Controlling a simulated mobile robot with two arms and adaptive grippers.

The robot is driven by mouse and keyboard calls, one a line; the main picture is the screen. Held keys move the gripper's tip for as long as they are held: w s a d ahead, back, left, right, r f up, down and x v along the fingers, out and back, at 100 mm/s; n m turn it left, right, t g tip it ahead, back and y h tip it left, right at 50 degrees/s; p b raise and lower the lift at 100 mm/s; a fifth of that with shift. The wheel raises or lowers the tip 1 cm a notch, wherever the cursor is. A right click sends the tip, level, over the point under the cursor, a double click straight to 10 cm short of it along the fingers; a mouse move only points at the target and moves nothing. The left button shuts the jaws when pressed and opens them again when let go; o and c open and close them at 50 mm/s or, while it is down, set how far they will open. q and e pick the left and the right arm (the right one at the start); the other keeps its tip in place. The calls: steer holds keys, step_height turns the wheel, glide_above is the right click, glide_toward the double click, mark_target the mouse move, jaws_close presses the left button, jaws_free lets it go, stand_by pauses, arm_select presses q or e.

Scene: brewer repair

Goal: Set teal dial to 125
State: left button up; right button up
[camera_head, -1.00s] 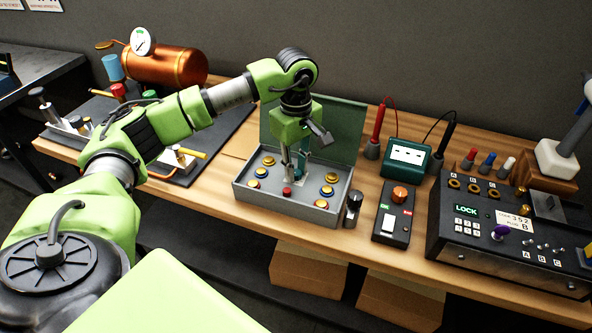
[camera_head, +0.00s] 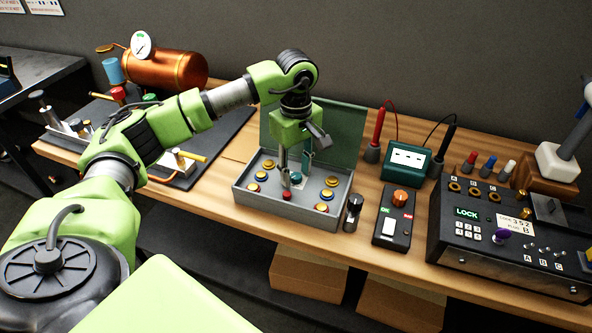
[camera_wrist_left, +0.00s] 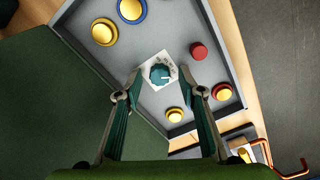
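The teal dial (camera_head: 296,177) sits in the open grey box (camera_head: 290,212) among coloured buttons. In the left wrist view the dial (camera_wrist_left: 160,74) is on a white plate with small, unreadable marks, and a light pointer line on it faces right. My left gripper (camera_head: 295,174) points down into the box over the dial. In the left wrist view its two fingers (camera_wrist_left: 159,94) are spread, one on each side of the dial, with a visible gap on both sides. Whether the fingertips are level with the dial is unclear. My right gripper is not in view.
A red button (camera_wrist_left: 199,51) is close to the right finger, and several yellow buttons surround the dial. The raised green lid (camera_head: 340,135) stands behind. A switch box with an orange knob (camera_head: 400,197), a teal meter (camera_head: 407,158) and a black control panel stand to the right.

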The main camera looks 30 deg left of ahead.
mark_target(296, 175)
arm_select(q)
step_height(296, 175, up, 12)
stand_by(0.4)
steer(key=shift+f, duration=0.15)
